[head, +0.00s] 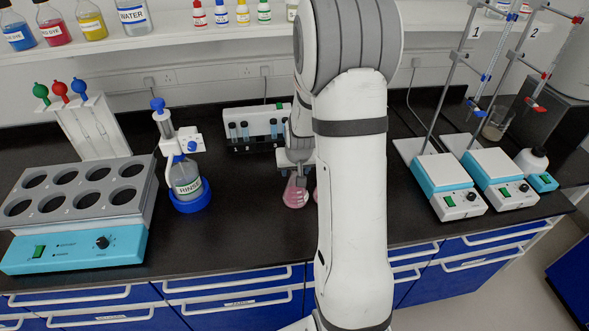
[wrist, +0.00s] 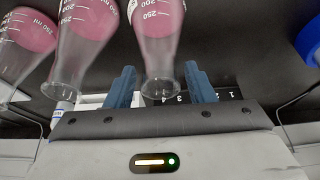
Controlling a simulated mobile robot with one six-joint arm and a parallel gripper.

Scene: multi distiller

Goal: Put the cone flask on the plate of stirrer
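A cone flask (head: 295,195) with pink liquid stands on the black bench, just left of my arm. In the wrist view its neck (wrist: 160,60) lies between the two blue fingers of my gripper (wrist: 162,86), with a gap on each side. My gripper (head: 297,172) is open at the flask's top. Two more pink flasks show at the left of the wrist view, the nearer one (wrist: 88,40) beside the left finger; my arm mostly hides them in the head view. Two stirrers with white plates, stirrer 1 (head: 440,172) and stirrer 2 (head: 492,165), stand at the right.
Metal stands with clamps (head: 476,105) rise behind the stirrers. A rinse bottle (head: 187,180), a vial rack (head: 255,130) and a multi-hole heating block (head: 80,205) stand left. Bench between rinse bottle and flask is clear.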

